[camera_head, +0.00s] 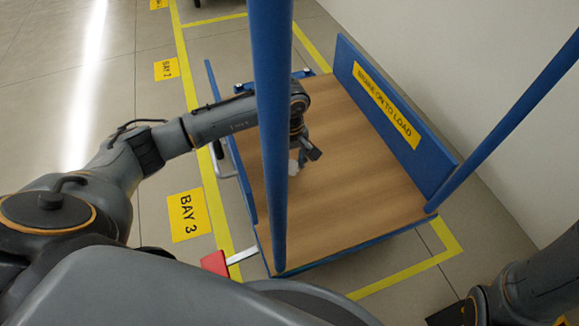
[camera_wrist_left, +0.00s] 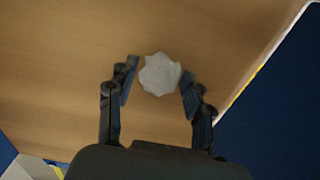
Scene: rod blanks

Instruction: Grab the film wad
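The film wad is a small, crumpled, pale grey-white lump (camera_wrist_left: 160,74) near the middle of the left wrist view. In the head view a bit of it (camera_head: 293,167) shows beside a blue post, on or just above the wooden deck of the cart (camera_head: 350,190). My left gripper (camera_wrist_left: 158,80) is open, its two fingertips on either side of the wad with gaps between. In the head view my left gripper (camera_head: 305,158) is low over the deck, partly hidden by the post. The fingers of my right gripper do not show; only part of that arm is at bottom right.
A blue post (camera_head: 273,130) stands in front of my left arm. Another blue post (camera_head: 510,115) and a blue side panel (camera_head: 385,105) with a yellow label bound the cart's right side. A red pedal (camera_head: 215,263) sticks out at the near left. The deck is otherwise bare.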

